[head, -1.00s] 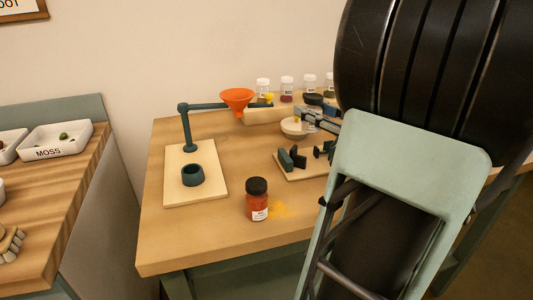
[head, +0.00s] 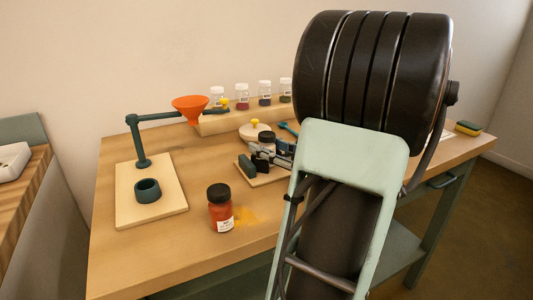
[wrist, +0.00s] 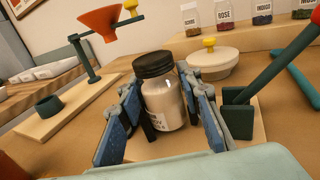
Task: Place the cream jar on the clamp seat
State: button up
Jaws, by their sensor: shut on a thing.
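The cream jar (wrist: 165,100), with a black lid and pale contents, is upright between the fingers of my gripper (wrist: 163,112) in the wrist view. My gripper is shut on it. In the head view my gripper (head: 270,151) is over the clamp's wooden board, and only the jar's black lid (head: 266,137) shows clearly. A dark green clamp jaw (head: 247,165) stands at the board's left. In the wrist view a green clamp block (wrist: 238,121) is just right of the fingers. The seat is hidden behind the jar and fingers, so I cannot tell whether the jar touches it.
An orange funnel (head: 190,106) hangs on a stand at left. A white lidded bowl (wrist: 213,64) and several labelled jars are behind. A lever (wrist: 284,62) rises at right.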

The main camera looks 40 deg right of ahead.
jog(key=shift+f, duration=0.2)
jog(key=o, duration=1.2)
jog(key=shift+o, duration=0.2)
jog(key=shift+s+r, duration=0.1)
jog(key=shift+r, duration=0.1)
jog(key=s+p, duration=0.1)
jog(key=s, duration=0.3)
jog(key=s+p, duration=0.1)
jog(key=s, duration=0.3)
jog(key=s+d+p, duration=0.1)
jog(key=s, duration=0.2)
jog(key=shift+s, duration=0.4)
jog(key=shift+s, duration=0.1)
